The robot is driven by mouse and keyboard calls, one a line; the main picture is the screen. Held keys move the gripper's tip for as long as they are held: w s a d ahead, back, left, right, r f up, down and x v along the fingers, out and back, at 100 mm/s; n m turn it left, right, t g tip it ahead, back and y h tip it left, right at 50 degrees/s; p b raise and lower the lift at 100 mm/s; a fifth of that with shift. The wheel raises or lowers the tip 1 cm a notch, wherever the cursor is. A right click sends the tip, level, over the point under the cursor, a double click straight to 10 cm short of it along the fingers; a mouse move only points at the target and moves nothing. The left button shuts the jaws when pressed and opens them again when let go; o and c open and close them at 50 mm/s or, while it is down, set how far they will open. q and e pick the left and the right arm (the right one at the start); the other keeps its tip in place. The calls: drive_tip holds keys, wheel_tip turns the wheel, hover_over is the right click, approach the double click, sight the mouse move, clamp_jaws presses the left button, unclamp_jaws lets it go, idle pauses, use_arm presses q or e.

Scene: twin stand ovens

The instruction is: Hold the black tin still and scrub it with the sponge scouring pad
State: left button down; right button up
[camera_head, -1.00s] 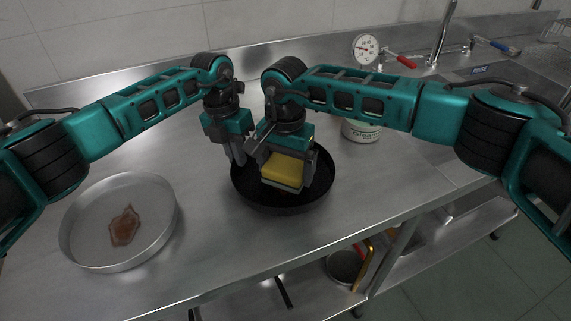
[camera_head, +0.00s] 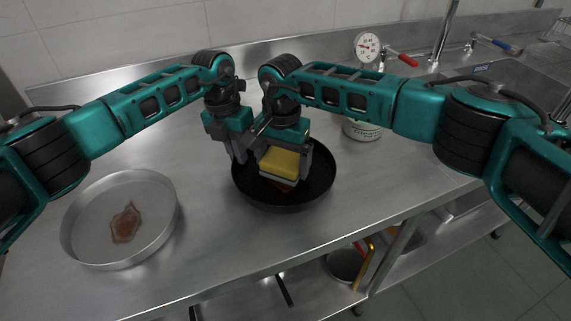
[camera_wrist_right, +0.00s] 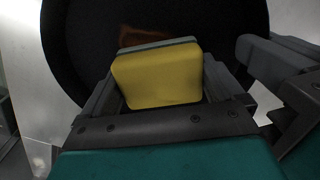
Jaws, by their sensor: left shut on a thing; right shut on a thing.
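The black tin (camera_head: 318,186) is a round, shallow black pan on the steel counter; it also fills much of the right wrist view (camera_wrist_right: 68,60). A brownish stain (camera_wrist_right: 140,42) shows on its floor beside the sponge. My right gripper (camera_head: 284,168) is shut on the yellow sponge (camera_head: 279,161), inside the tin. The grey-green pad side (camera_wrist_right: 150,45) of the sponge faces the tin floor; whether it touches is unclear. My left gripper (camera_head: 238,156) is shut on the tin's rim at its back left; its fingertips are partly hidden.
A silver round tin (camera_head: 88,255) with a brown stain (camera_head: 125,222) stands at the left. A labelled can (camera_head: 362,130) and a dial gauge (camera_head: 367,46) are behind right. The counter's front edge runs close before the black tin.

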drive_tip(key=shift+w+a+r, duration=0.1)
drive_tip(key=shift+w+a, duration=0.15)
drive_tip(key=shift+w, duration=0.45)
drive_tip(key=shift+s+d, duration=0.3)
drive_tip(key=shift+s, duration=0.55)
drive_tip(key=shift+s+d, duration=0.3)
drive_tip(key=shift+s, duration=0.55)
drive_tip(key=shift+w+a, duration=0.25)
drive_tip(key=shift+w, duration=0.3)
drive_tip(key=shift+w+a, duration=0.2)
drive_tip(key=shift+w, duration=1)
drive_tip(key=shift+s+d, duration=0.3)
drive_tip(key=shift+s, duration=0.55)
drive_tip(key=shift+s+d, duration=0.25)
drive_tip(key=shift+s, duration=0.6)
drive_tip(key=shift+r, duration=0.15)
drive_tip(key=shift+r, duration=2.85)
drive_tip(key=d+r, duration=0.3)
drive_tip(key=d, duration=0.8)
